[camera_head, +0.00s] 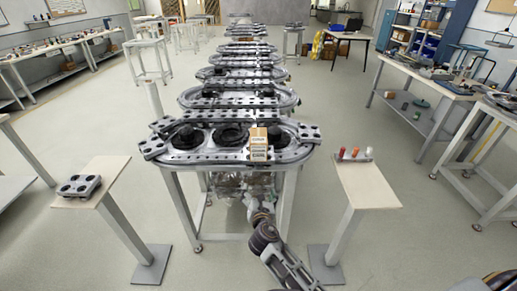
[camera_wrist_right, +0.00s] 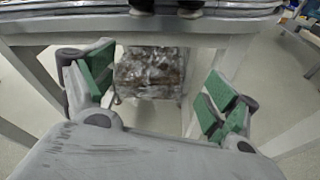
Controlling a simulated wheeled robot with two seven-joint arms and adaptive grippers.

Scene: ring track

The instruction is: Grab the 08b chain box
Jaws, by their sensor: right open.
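A tan box with printed labels (camera_head: 258,142), which looks like the chain box, stands on the near edge of the oval metal ring track (camera_head: 190,155), right of its middle. The label text is too small to read. My right gripper (camera_head: 259,204) is below and in front of the box, near the table's front side, apart from it. In the right wrist view the right gripper (camera_wrist_right: 158,72) has its green-padded fingers spread wide with nothing between them. The box is not clearly visible there. My left gripper is out of view.
Clear-wrapped dark contents (camera_wrist_right: 150,73) sit under the track table, beyond my fingers. A side stand at right (camera_head: 372,190) holds small red and white pieces. A left stand (camera_head: 100,170) holds a metal plate. Open floor lies on both sides.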

